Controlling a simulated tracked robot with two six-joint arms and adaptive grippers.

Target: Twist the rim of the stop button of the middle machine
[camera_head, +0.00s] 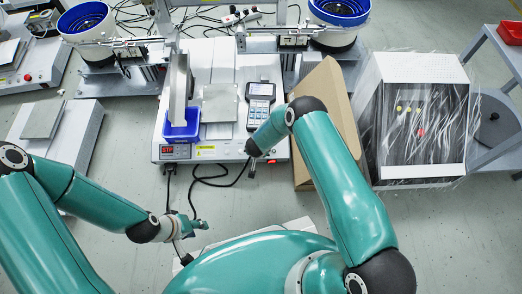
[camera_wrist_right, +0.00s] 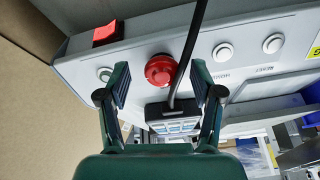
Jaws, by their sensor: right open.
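The stop button (camera_wrist_right: 160,70) is a round red knob on the light front panel of the middle machine (camera_head: 222,150), seen in the right wrist view. My right gripper (camera_wrist_right: 160,86) is open, with one finger on each side of the button in that view. No contact with the rim shows. In the head view the right gripper (camera_head: 252,168) is at the machine's front right edge. A black cable (camera_wrist_right: 188,55) runs past the button's right side, between the fingers. My left gripper (camera_head: 196,227) hangs over the floor in front of the machine; its finger opening is too small to judge.
The middle machine carries a blue bin (camera_head: 182,132) and a handheld keypad (camera_head: 261,92). A brown cardboard piece (camera_head: 338,105) stands close to its right, beside a film-wrapped box (camera_head: 418,120). In the wrist view, round white buttons (camera_wrist_right: 223,52) and a red rocker switch (camera_wrist_right: 105,33) flank the stop button.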

